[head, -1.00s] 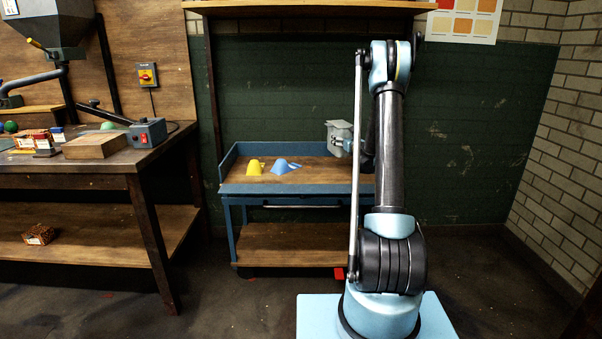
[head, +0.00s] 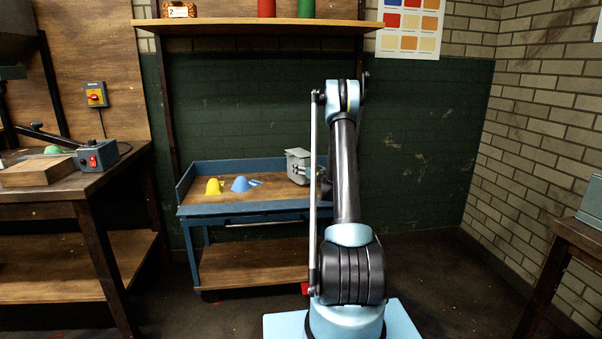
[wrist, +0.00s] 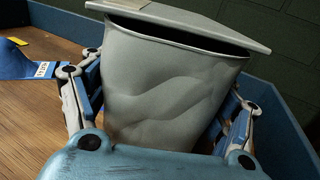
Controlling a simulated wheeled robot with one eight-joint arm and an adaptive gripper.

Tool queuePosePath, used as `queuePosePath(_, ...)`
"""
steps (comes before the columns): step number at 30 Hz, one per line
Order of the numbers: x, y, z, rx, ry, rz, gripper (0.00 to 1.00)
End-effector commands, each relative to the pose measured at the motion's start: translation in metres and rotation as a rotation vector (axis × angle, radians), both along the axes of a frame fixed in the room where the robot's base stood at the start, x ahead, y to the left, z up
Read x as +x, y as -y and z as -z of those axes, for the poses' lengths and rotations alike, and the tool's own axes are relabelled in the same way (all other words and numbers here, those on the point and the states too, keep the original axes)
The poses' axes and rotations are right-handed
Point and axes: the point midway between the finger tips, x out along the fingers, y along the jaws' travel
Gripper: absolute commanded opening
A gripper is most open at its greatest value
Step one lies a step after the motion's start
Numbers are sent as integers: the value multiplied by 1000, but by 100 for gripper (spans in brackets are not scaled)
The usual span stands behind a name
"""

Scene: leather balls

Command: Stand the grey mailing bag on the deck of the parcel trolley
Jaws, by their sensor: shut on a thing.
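The grey mailing bag (head: 298,164) is upright, with a slight tilt, at the right part of the parcel trolley (head: 190,210). My gripper (head: 306,172) is shut on it from the right in the head view. In the wrist view the bag (wrist: 165,85) fills the middle, its flap on top, with my gripper's fingers (wrist: 160,110) on both sides of it. The bag's bottom is hidden there by my gripper, so I cannot tell whether it touches the wooden deck (wrist: 40,130).
Raised blue rails edge the trolley's back and side. A workbench (head: 75,190) stands at left. A shelf (head: 250,24) hangs above.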

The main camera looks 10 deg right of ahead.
Motion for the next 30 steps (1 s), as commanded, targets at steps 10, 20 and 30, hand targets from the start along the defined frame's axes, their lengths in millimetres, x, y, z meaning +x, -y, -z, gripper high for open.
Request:
queuePosePath(10,0,0,18,0,0,0,53)
queuePosePath(20,0,-1,19,0,0,-1,99)
queuePosePath(30,0,-2,19,0,0,-1,99)
